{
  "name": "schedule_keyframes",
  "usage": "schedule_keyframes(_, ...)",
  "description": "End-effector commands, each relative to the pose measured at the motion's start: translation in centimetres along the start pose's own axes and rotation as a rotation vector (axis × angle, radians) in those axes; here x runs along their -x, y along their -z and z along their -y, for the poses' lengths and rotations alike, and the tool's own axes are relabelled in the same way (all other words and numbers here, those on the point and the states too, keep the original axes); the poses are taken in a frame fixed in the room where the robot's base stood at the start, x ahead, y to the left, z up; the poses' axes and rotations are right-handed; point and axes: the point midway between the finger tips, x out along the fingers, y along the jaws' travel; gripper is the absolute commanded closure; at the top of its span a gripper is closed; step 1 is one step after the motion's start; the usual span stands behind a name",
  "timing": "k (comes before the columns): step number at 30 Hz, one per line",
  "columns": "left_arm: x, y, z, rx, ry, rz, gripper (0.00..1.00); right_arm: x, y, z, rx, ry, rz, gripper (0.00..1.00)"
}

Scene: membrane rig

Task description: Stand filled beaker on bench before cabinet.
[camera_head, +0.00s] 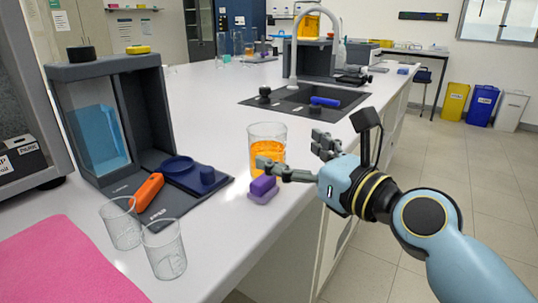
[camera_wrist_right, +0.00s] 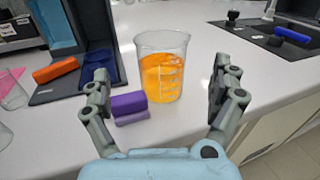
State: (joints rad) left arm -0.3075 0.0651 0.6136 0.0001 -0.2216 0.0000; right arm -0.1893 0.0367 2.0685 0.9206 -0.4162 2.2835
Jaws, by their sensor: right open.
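A clear glass beaker (camera_head: 268,136) filled with orange liquid stands upright on the white bench (camera_head: 215,112), near its right edge. It also shows in the right wrist view (camera_wrist_right: 162,75), centred ahead of my right gripper. My right gripper (camera_head: 294,155) is open, with one finger on each side of the beaker's near side. In the wrist view its fingers (camera_wrist_right: 164,90) are wide apart, with no visible grip on the glass. A grey cabinet-like box (camera_head: 20,100) stands at the far left. My left gripper is not in view.
A purple block (camera_head: 263,188) lies close in front of the beaker. Two empty glass beakers (camera_head: 164,250), a pink mat (camera_head: 60,265) and a grey rig (camera_head: 108,70) with an orange tool (camera_head: 148,192) are left. A dark sink (camera_head: 305,101) lies behind.

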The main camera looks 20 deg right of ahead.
Motion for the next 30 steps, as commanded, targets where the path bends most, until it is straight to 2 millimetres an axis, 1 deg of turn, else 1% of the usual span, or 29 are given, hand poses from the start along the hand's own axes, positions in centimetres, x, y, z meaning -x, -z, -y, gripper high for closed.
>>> schedule_keyframes(1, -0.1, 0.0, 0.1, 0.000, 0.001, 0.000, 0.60, -0.8, 0.0, 0.1, 0.000, 0.001, 0.002, 0.06)
schedule_keyframes(3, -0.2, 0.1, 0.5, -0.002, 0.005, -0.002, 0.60, -1.7, 0.0, 0.1, 0.000, 0.001, 0.002, 0.06)
schedule_keyframes(8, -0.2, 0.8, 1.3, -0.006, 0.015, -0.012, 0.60, -2.9, -0.1, 0.1, 0.002, 0.000, 0.000, 0.06)
schedule_keyframes(13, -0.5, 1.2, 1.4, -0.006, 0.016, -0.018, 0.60, -5.6, -0.7, 0.3, 0.002, 0.000, 0.002, 0.06)
schedule_keyframes(16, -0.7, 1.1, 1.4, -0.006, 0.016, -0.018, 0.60, -6.8, -0.5, 0.3, 0.001, 0.002, 0.000, 0.06)
schedule_keyframes(19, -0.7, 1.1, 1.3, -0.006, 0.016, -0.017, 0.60, -7.4, -0.5, 0.3, 0.001, 0.002, -0.001, 0.06)
schedule_keyframes(25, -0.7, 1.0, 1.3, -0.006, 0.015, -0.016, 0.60, -7.4, -0.6, 0.3, 0.002, 0.002, -0.001, 0.06)
schedule_keyframes(26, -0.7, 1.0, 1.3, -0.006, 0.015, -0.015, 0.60, -7.4, -0.6, 0.3, 0.002, 0.002, -0.001, 0.08)
schedule_keyframes(30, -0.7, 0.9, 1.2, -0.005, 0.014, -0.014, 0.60, -7.4, -0.6, 0.3, 0.002, 0.002, -0.001, 0.27)
